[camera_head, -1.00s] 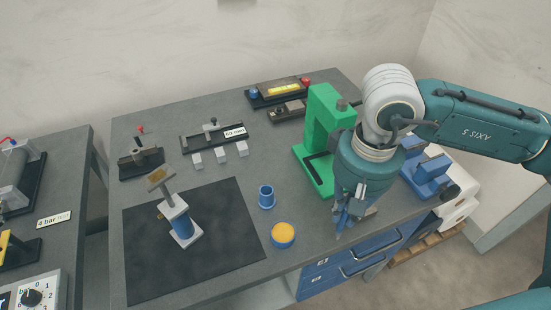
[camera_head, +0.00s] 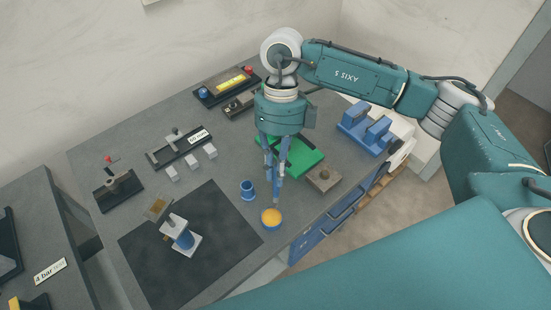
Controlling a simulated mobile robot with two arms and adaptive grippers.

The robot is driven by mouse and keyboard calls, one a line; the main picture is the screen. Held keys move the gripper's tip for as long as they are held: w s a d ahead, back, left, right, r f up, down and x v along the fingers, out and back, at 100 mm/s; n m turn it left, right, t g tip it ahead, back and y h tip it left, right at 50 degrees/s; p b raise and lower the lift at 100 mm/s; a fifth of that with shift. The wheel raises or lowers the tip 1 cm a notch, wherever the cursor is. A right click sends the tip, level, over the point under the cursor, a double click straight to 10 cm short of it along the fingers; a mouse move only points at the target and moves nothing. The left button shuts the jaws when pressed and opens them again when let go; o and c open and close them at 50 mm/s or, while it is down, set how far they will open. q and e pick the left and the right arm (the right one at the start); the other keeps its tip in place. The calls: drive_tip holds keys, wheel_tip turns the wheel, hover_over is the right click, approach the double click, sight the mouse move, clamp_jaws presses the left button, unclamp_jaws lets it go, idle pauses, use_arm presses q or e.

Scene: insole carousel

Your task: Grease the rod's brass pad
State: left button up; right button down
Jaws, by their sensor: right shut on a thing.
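The rod assembly (camera_head: 182,236), with a blue and pale block base, stands on the black mat. A tilted brass-coloured pad (camera_head: 157,208) is at its upper end. A round blue pot with yellow grease (camera_head: 271,217) stands right of the mat. My right gripper (camera_head: 275,178) points down just above the pot, shut on a slim tool (camera_head: 276,200). The tool is mostly hidden by the fingers, and I cannot tell whether its tip touches the grease. A blue cup (camera_head: 248,190) stands just behind the pot. My left gripper is not in view.
Three pale cubes (camera_head: 191,162) and dark fixtures (camera_head: 118,188) lie farther back. Blue blocks (camera_head: 366,128) are at the right. The mat (camera_head: 215,225) has free room between rod and pot.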

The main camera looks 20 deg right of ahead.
drive_tip(key=shift+r+m, duration=0.15)
drive_tip(key=shift+m, duration=0.65)
drive_tip(key=shift+m+y, duration=0.3)
drive_tip(key=shift+a+f, duration=0.15)
drive_tip(key=shift+f, duration=0.5)
use_arm(q)
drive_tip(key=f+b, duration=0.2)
drive_tip(key=b, duration=0.1)
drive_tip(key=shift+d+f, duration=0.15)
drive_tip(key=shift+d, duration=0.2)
use_arm(e)
wheel_tip(320, 180, down, 5)
drive_tip(key=shift+r, duration=0.1)
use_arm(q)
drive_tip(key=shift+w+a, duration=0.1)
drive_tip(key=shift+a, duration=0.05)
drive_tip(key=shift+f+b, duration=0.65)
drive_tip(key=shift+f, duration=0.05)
use_arm(e)
drive_tip(key=shift+f, duration=0.65)
